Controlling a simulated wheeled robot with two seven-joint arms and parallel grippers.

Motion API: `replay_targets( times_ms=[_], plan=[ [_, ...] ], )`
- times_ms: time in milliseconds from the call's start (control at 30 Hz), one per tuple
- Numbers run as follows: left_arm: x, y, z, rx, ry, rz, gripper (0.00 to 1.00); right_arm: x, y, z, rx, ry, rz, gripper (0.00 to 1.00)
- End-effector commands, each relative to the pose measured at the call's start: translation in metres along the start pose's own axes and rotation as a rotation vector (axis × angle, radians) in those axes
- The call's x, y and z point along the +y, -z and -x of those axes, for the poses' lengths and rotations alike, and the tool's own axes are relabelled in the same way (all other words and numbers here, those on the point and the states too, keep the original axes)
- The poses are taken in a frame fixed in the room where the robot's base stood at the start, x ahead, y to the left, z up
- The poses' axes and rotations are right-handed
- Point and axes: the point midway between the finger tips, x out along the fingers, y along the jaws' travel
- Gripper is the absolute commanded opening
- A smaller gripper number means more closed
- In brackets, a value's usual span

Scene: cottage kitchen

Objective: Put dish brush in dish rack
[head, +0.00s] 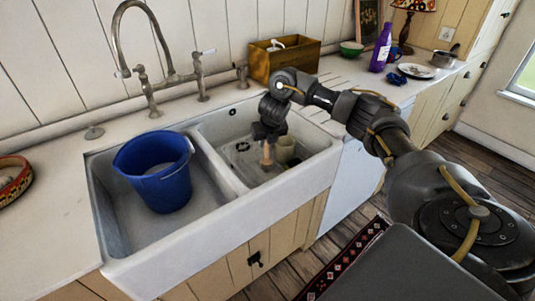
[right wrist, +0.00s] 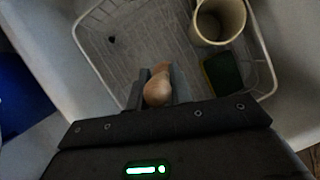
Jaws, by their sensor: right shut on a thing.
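My right gripper (head: 267,137) is shut on the dish brush (head: 267,156), whose pale wooden handle end points down toward the camera's side in the head view. In the right wrist view the brush's rounded wooden end (right wrist: 158,91) shows between the fingers (right wrist: 155,88); its bristles cannot be made out. The dish rack, a white wire basket (right wrist: 97,68), lies in the right sink basin beneath the gripper. The brush appears over the rack; whether it touches the rack floor I cannot tell. My left gripper is out of view.
A cream mug (head: 286,148) stands at the rack's right side, also in the right wrist view (right wrist: 218,22). A dark green and yellow sponge (right wrist: 222,73) lies near it. A blue bucket (head: 160,178) stands in the left basin. The tap (head: 150,60) rises behind the sink.

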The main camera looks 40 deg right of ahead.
Motion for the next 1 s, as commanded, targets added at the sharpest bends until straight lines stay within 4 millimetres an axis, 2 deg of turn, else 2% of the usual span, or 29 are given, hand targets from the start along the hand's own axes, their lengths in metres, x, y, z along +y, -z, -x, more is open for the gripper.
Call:
replay_targets(
  times_ms=[167,467,867,900,1000],
  plan=[
    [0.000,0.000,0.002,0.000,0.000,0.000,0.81,0.000,0.001,-0.003,-0.003,-0.001,-0.002,0.00],
    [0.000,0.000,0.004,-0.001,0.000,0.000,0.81,0.000,0.015,-0.035,-0.001,-0.001,-0.001,0.00],
    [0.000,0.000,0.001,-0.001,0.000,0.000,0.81,0.001,0.017,-0.040,-0.003,-0.001,-0.001,0.00],
    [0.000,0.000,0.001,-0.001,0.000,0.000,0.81,0.001,0.017,-0.040,-0.003,-0.001,-0.001,0.24],
    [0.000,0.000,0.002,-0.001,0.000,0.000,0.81,0.000,0.017,-0.039,-0.003,-0.001,-0.001,0.37]
  ],
)
